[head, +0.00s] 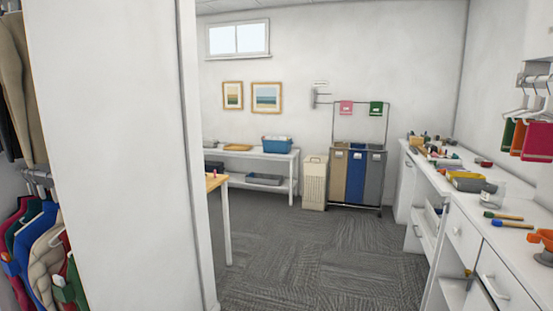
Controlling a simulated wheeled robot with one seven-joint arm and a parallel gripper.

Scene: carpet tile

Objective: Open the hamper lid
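A cream hamper (314,185) stands on the carpet against the far wall, between a white bench and a wheeled laundry sorter. It is tall and narrow with slatted sides, and its top looks closed, though it is small at this distance. Beside it on the right, touching or nearly so, is the laundry sorter (357,178) with tan, blue and grey bags and a metal rail above. My gripper is not in view.
A white wall end (110,150) stands close on the left. A wooden-topped table (217,183) juts out behind it. A cluttered white counter (455,180) runs along the right. The carpet (320,250) between them is clear. A white bench (255,157) holds a blue bin.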

